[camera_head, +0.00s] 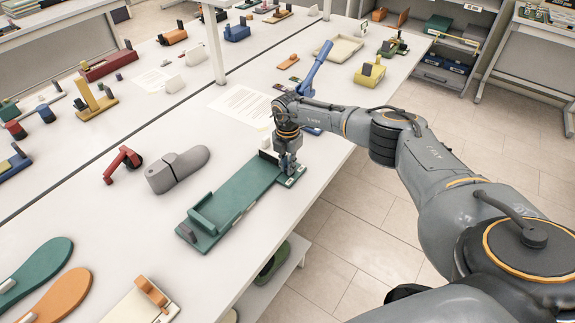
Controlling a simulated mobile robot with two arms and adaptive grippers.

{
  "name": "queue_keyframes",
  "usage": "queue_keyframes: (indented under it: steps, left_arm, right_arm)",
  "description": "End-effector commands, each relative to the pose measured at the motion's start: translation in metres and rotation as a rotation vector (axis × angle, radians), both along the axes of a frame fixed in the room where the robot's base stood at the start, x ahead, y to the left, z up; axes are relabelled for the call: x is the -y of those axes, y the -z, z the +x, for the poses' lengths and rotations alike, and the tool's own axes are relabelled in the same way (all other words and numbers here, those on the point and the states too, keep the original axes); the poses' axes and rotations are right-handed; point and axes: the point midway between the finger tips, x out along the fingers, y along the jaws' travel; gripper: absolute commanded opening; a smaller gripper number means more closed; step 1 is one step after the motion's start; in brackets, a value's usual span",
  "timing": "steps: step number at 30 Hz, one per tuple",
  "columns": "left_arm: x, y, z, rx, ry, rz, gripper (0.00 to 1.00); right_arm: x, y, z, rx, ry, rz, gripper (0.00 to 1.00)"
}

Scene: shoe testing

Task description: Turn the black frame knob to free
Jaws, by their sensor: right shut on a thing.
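A long green frame (237,203) lies on the white table near its right edge. It has a raised green block and a small dark block (187,232) at its near end. My right gripper (289,168) points down at the frame's far right end. It is shut on the black frame knob there, which the fingers mostly hide, so I cannot tell which way the knob is turned. My left gripper is not in view.
A grey shoe form (178,169) and a red clamp-like piece (123,163) lie left of the frame. Green and orange soles (36,267) lie at the near left. A blue-handled tool (315,68) stands behind my wrist. Paper sheets (240,102) lie beyond the frame.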

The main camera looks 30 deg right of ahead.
Motion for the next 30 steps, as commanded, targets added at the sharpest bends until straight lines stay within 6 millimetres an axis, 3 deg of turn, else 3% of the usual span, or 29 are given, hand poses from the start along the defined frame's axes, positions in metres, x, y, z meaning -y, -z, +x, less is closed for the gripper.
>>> queue_keyframes:
  steps: [3,4,7,22,30]
  left_arm:
    - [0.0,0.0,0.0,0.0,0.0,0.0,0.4]
    - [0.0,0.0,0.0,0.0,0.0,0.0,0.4]
    - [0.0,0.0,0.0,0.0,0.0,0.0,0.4]
    - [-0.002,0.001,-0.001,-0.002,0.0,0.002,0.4]
    - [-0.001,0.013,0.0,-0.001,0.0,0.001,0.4]
  right_arm:
    - [0.0,0.0,0.0,0.001,0.0,0.0,0.0]
    - [0.0,0.0,0.0,0.001,0.0,0.0,0.18]
    - [0.0,0.0,0.0,0.001,0.0,0.0,0.35]
    - [0.0,0.0,0.0,0.001,-0.017,0.0,0.35]
    - [0.002,0.002,-0.002,0.002,-0.266,0.0,0.35]
